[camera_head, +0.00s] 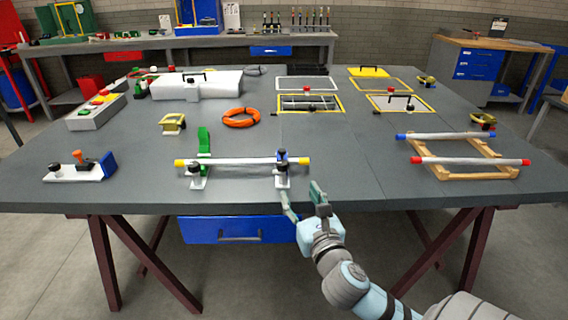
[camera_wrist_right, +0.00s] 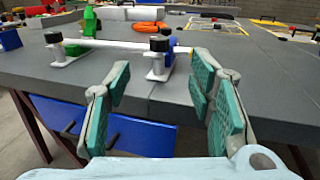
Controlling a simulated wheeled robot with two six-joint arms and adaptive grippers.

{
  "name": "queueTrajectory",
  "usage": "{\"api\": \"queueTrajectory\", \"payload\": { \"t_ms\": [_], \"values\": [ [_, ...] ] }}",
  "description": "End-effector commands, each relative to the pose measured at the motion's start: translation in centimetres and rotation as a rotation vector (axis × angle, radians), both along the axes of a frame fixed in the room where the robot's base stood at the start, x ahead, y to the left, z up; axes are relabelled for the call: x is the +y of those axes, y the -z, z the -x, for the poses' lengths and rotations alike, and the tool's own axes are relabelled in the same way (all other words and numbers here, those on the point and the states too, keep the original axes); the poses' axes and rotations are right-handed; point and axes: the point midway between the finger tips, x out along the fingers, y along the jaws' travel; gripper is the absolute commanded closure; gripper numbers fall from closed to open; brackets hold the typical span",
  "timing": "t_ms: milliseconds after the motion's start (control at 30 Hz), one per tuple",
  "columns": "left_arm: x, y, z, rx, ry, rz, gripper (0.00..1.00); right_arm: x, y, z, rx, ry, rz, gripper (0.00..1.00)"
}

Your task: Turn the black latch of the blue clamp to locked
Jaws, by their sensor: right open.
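The blue clamp (camera_head: 282,156) stands near the front edge of the table, at the right end of a white bar (camera_head: 240,161) with yellow ends. Its black latch (camera_head: 282,168) is a round knob on the front of the clamp. In the right wrist view the blue clamp (camera_wrist_right: 169,56) and the black latch (camera_wrist_right: 160,43) show beyond the fingertips. My right gripper (camera_head: 303,196) is open and empty at the table's front edge, in front of and slightly right of the clamp, apart from it. My left gripper is not in view.
A green clamp (camera_head: 203,140) with its arm raised stands at the bar's left end. An orange ring (camera_head: 241,117) lies behind. A wooden rack (camera_head: 465,156) with red- and blue-ended bars is at right. The tabletop between the clamp and rack is clear.

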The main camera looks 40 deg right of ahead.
Motion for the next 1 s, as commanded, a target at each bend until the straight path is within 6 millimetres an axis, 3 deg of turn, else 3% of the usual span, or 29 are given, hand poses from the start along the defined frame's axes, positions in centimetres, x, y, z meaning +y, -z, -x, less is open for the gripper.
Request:
{"api": "queueTrajectory", "payload": {
  "t_ms": [300, 500, 833, 867, 1000],
  "values": [
    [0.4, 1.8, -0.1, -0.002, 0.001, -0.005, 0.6, -3.3, 0.4, -8.1, -0.002, 0.001, -0.007, 0.51],
    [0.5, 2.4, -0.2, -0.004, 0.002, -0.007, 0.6, -4.7, 0.4, -11.6, 0.0, -0.001, -0.008, 0.51],
    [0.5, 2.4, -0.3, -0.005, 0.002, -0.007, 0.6, -4.9, 0.3, -12.3, 0.0, -0.003, -0.008, 0.51],
    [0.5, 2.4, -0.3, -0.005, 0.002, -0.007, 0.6, -4.9, 0.3, -12.3, 0.001, -0.003, -0.008, 0.53],
    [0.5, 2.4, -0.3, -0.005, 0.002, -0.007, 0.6, -4.9, 0.3, -12.3, 0.001, -0.003, -0.009, 0.75]
  ]
}}
